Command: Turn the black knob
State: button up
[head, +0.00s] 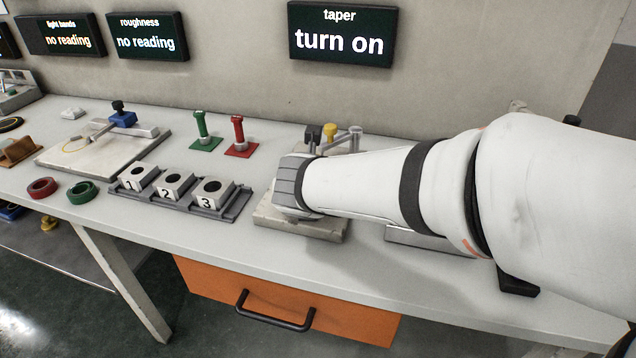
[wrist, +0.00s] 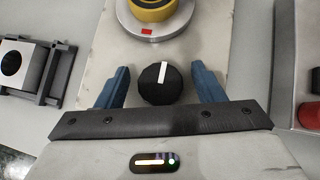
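The black knob (wrist: 158,83) is round with a white pointer line and sits on a pale plate (wrist: 105,62) in the wrist view. Its line points nearly straight up in the picture, leaning slightly right. My gripper (wrist: 159,69) has its two blue fingers apart, one on each side of the knob. A gap shows between each finger and the knob. In the head view the knob is hidden behind my arm, over the plate (head: 335,228) on the bench. A display (head: 342,35) on the wall reads "taper turn on".
A yellow round part (wrist: 152,8) on a grey disc with a red mark lies beyond the knob. A numbered block rack (head: 195,202) stands left of the plate. Green (head: 202,130) and red (head: 238,135) upright pieces stand behind the rack. An orange drawer (head: 285,305) hangs below.

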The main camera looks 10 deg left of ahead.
jog(key=c, duration=0.9)
jog(key=shift+c, duration=0.2)
jog(key=shift+m+h, duration=0.4)
